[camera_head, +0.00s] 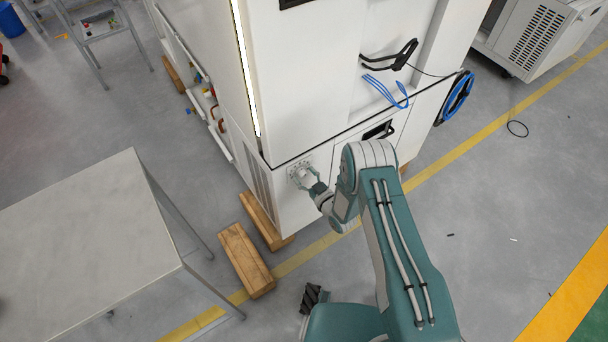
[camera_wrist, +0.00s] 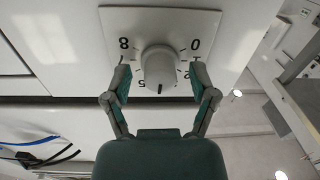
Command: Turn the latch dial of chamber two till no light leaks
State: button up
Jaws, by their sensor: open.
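The white latch dial (camera_wrist: 158,66) sits on a pale plate (camera_wrist: 205,20) printed with numbers, among them 8, 0 and 2. A short dark mark on the dial points toward the bottom of the wrist view. My gripper (camera_wrist: 159,82) is open, one finger on each side of the dial; I cannot tell whether they touch it. In the head view my gripper (camera_head: 310,185) is at the plate low on the front of the white chamber (camera_head: 305,80). A bright strip of light (camera_head: 245,65) runs down the chamber's upper left edge.
A grey table (camera_head: 85,235) stands at left. Wooden blocks (camera_head: 246,262) lie by the chamber's base. Floor at right is mostly clear.

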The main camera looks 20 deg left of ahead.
jog(key=shift+w+a, duration=0.15)
jog(key=shift+a, duration=0.05)
jog(key=shift+c, duration=0.3)
grip_shut()
jog(key=shift+r, duration=0.1)
jog(key=shift+m, duration=2.1)
jog(key=shift+r, duration=0.1)
